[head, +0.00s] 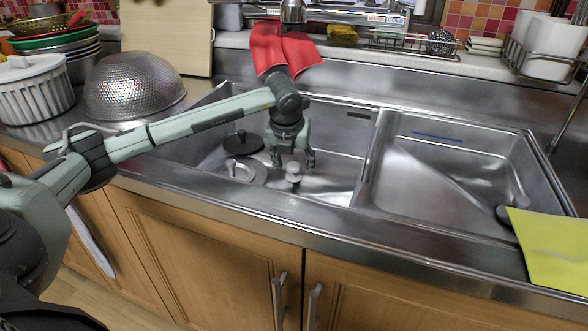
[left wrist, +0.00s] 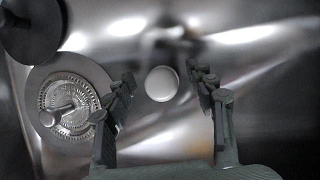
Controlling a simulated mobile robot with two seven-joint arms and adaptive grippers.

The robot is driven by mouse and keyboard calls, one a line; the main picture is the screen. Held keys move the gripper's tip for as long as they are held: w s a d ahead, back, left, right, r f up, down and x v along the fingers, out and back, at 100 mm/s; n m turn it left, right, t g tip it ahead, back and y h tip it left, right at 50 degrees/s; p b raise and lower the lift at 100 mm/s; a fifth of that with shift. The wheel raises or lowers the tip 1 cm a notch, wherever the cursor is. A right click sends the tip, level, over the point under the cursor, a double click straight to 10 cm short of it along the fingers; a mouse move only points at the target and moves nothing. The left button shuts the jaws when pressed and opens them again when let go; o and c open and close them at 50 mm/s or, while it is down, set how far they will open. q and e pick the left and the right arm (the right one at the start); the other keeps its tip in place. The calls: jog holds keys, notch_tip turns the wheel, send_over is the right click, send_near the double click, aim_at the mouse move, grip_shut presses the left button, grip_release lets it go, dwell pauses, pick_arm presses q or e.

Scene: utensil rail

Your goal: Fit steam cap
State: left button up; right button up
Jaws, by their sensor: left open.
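A small pale round-topped cap (head: 293,173) stands on the floor of the left sink basin. In the left wrist view its white top (left wrist: 161,84) shows between my fingers. My left gripper (head: 293,163) is open and points down over the cap, with a finger on either side; the left wrist view shows gaps between the fingers and the cap. A round metal lid (head: 232,177) with a post lies in the basin to the left of the cap; it also shows in the left wrist view (left wrist: 72,103). My right gripper is not in view.
A dark round lid with a knob (head: 243,143) lies behind the metal lid. The basin wall and divider (head: 368,160) stand to the right. A red cloth (head: 285,50) hangs behind my left wrist. A steel colander (head: 133,85) and a yellow cloth (head: 550,250) lie on the counter.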

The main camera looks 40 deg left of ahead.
aim_at(294, 163)
pick_arm(q)
jog(key=shift+w+f, duration=0.1)
jog(key=shift+f, duration=0.15)
grip_shut()
jog(key=shift+r, duration=0.15)
